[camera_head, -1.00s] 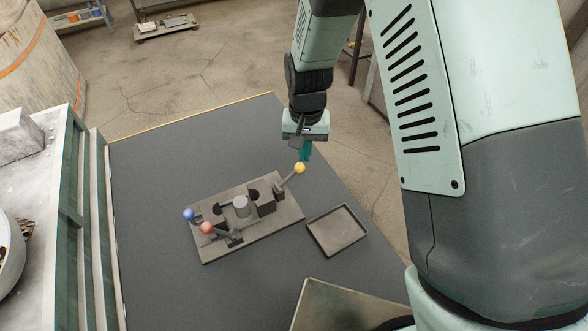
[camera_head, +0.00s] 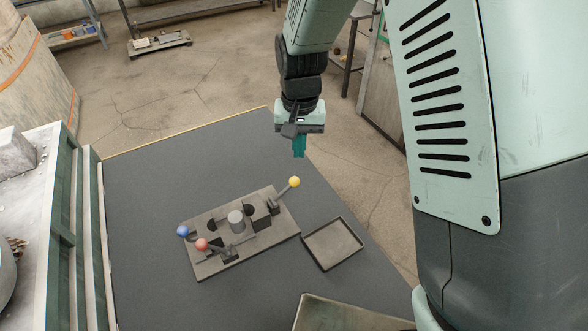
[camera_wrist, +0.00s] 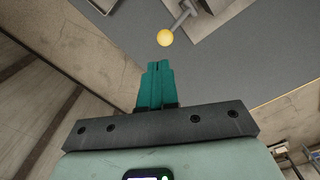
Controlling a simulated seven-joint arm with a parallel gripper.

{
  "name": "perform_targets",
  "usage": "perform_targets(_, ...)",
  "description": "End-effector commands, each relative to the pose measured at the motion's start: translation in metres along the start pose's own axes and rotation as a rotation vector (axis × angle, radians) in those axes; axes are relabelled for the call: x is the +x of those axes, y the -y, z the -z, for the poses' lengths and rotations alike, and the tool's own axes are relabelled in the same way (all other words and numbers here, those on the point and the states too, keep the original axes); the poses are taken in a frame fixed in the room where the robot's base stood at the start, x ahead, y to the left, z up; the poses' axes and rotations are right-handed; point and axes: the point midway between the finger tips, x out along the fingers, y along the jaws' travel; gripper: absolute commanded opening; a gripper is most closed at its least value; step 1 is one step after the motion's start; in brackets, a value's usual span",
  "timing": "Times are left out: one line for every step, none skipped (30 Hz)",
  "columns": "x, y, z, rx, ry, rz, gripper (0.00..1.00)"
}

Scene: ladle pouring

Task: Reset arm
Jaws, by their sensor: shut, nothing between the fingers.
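My gripper (camera_head: 299,148) is shut and empty, with its teal fingers pointing down above the far right edge of the dark table. It also shows in the wrist view (camera_wrist: 157,70). The lever base plate (camera_head: 240,250) lies on the table below and to the left. A lever with a yellow ball (camera_head: 294,182) stands at its right end, just below my fingertips in the picture and apart from them. The yellow ball shows ahead of the fingers in the wrist view (camera_wrist: 165,38). Levers with a blue ball (camera_head: 183,231) and a red ball (camera_head: 202,244) are at the plate's left end.
A grey cylinder (camera_head: 236,221) stands mid-plate. An empty shallow tray (camera_head: 333,243) lies right of the plate. A larger bin (camera_head: 345,315) is at the bottom. A bench (camera_head: 60,220) borders the left. The far part of the table (camera_head: 190,165) is clear.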

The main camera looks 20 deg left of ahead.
Motion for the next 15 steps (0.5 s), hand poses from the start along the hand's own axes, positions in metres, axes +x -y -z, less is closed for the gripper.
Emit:
perform_targets(0.0, 0.0, 0.0, 0.0, 0.0, 0.0, 0.0)
perform_targets(0.0, 0.0, 0.0, 0.0, 0.0, 0.0, 0.0)
perform_targets(0.0, 0.0, 0.0, 0.0, 0.0, 0.0, 0.0)
perform_targets(0.0, 0.0, 0.0, 0.0, 0.0, 0.0, 0.0)
perform_targets(0.0, 0.0, 0.0, 0.0, 0.0, 0.0, 0.0)
perform_targets(-0.002, -0.001, 0.0, 0.001, -0.002, 0.001, 0.0)
perform_targets(-0.005, -0.003, 0.0, 0.003, -0.006, 0.001, 0.0)
perform_targets(-0.01, -0.005, 0.0, 0.005, -0.011, 0.003, 0.0)
perform_targets(-0.019, -0.01, 0.0, 0.01, -0.021, 0.005, 0.0)
perform_targets(-0.028, -0.015, -0.001, 0.016, -0.032, 0.008, 0.0)
perform_targets(-0.038, -0.021, -0.003, 0.021, -0.043, 0.01, 0.0)
perform_targets(-0.055, -0.03, -0.005, 0.028, -0.061, 0.014, 0.0)
perform_targets(-0.068, -0.039, -0.009, 0.036, -0.075, 0.016, 0.0)
perform_targets(-0.082, -0.047, -0.013, 0.044, -0.093, 0.019, 0.0)
perform_targets(-0.101, -0.059, -0.02, 0.053, -0.115, 0.021, 0.0)
